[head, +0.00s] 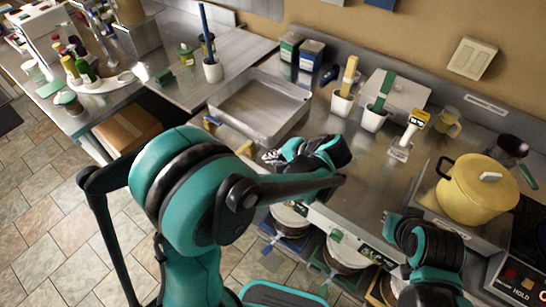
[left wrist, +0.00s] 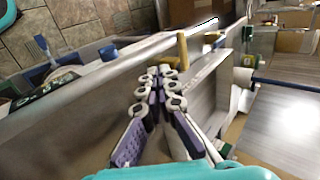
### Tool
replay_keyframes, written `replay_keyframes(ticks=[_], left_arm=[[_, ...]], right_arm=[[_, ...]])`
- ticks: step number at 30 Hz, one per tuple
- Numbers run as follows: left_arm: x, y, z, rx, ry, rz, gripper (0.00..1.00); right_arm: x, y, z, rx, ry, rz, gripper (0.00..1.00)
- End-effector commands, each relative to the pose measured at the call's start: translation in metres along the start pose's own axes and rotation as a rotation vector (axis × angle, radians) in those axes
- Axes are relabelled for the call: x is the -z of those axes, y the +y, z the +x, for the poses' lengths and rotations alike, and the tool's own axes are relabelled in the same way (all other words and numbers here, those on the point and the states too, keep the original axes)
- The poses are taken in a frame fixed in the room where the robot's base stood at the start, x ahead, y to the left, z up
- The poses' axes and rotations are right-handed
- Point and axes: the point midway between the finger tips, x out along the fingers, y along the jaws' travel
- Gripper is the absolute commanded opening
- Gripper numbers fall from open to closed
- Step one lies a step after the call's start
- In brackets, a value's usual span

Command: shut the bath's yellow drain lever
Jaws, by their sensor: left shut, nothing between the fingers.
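The metal bath (head: 232,119) is a shallow rectangular tray on the counter in the head view. A small yellow lever (head: 245,148) shows at its front side, partly behind my arm. In the left wrist view the yellow lever (left wrist: 182,50) stands out by the bath wall (left wrist: 206,85), just beyond my fingertips. My left gripper (head: 268,157) is shut and empty, pointing left along the bath's front; its fingers (left wrist: 160,75) show together in the left wrist view. A gap to the lever seems to remain, though contact is hard to judge. My right gripper (head: 388,217) is low at the right, its fingers unclear.
A yellow pot (head: 474,190) stands at the right. Another yellow and blue piece (head: 210,122) is at the bath's left corner. Lidded buckets (head: 290,220) sit below the counter front.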

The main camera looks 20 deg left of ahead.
Motion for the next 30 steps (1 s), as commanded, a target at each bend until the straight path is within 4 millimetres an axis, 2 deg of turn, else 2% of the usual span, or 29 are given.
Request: replay_keyframes(ticks=[1, 6, 8, 12, 18, 30], left_arm=[[0.000, 0.002, 0.015, 0.000, -0.003, -0.003, 0.00], [0.000, 0.002, 0.052, 0.000, -0.003, -0.002, 0.00], [0.000, 0.002, 0.063, 0.000, -0.002, -0.003, 0.00], [-0.001, -0.015, 0.076, 0.000, -0.002, -0.002, 0.00], [0.000, -0.026, 0.085, 0.000, 0.000, 0.000, 0.00], [0.000, -0.027, 0.086, 0.000, 0.002, 0.002, 0.00]], right_arm=[[-0.004, 0.000, 0.006, 0.000, 0.000, 0.000, 0.00], [-0.011, 0.000, 0.015, 0.000, 0.000, 0.000, 0.00], [-0.013, 0.000, 0.018, 0.000, 0.000, 0.000, 0.00], [-0.015, 0.000, 0.021, 0.000, 0.000, 0.000, 0.00], [-0.016, 0.000, 0.022, 0.000, 0.000, 0.000, 0.00], [-0.016, 0.000, 0.022, 0.000, 0.000, 0.000, 0.00]])
